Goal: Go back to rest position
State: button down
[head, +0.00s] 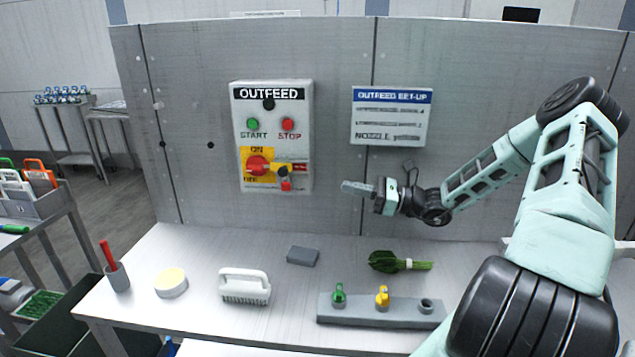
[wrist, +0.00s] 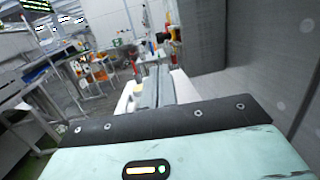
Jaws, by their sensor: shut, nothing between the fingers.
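My gripper (head: 358,188) is raised above the table in the head view, pointing left, in front of the grey wall panel. Its fingers are together and hold nothing. In the wrist view the shut fingers (wrist: 158,88) extend away from the wrist toward the room beyond. My arm comes in from the right side of the head view. The OUTFEED control box (head: 304,150), with green START and red STOP buttons and a rotary switch, is on the panel to the left of the gripper, apart from it.
A sign (head: 391,116) hangs above the gripper.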

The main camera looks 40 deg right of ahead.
jog(key=s+a+f+n+g, duration=0.1)
jog(key=s+a+n+g, duration=0.3)
jog(key=a+n+g, duration=0.7)
jog(key=s+a+n+g, duration=0.4)
jog(key=a+n+g, duration=0.15)
jog(key=a, duration=1.15)
jog(key=s+a+r+n+h, duration=0.1)
jog(key=s+a+n+h, duration=0.2)
jog(key=s+n, duration=0.3)
jog(key=s+a+r+n+t+h, duration=0.1)
jog(key=s+a+n+h, duration=0.2)
jog(key=s+n+h, duration=0.2)
jog(key=s+a+r+n+h, duration=0.1)
jog(key=s+a+n+h, duration=0.3)
jog(key=s+n, duration=0.3)
jog(key=shift+s+r+n, duration=0.15)
jog(key=shift+n, duration=0.5)
